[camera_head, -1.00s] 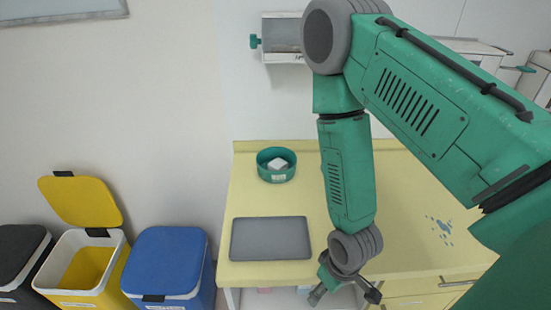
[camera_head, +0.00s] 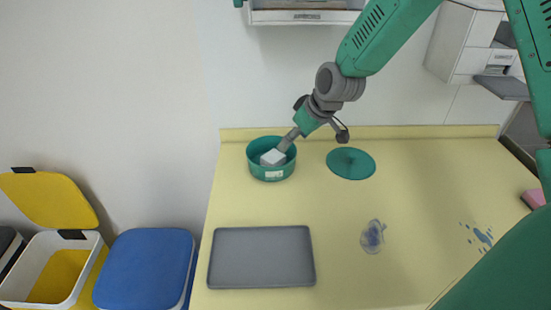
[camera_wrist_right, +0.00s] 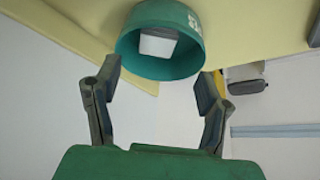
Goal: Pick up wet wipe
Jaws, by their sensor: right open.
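The wet wipe (camera_head: 273,158) is a small white block inside a round green container (camera_head: 270,174) at the back left of the yellow table. In the right wrist view the white wipe (camera_wrist_right: 158,44) shows inside the container's mouth (camera_wrist_right: 180,70). My right gripper (camera_head: 312,138) is at the container's right rim, with one finger reaching over the opening near the wipe. In the right wrist view my right gripper (camera_wrist_right: 160,83) has its two fingers wide apart, with nothing between them. I cannot tell whether the finger touches the wipe. My left gripper is not in view.
A green round lid (camera_head: 351,163) lies right of the container. A grey tray (camera_head: 262,280) lies at the table's front left. Stains (camera_head: 373,236) mark the table (camera_head: 420,190). A yellow bin (camera_head: 45,270) and a blue bin (camera_head: 145,268) stand left. A pink item (camera_head: 534,198) is at the right edge.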

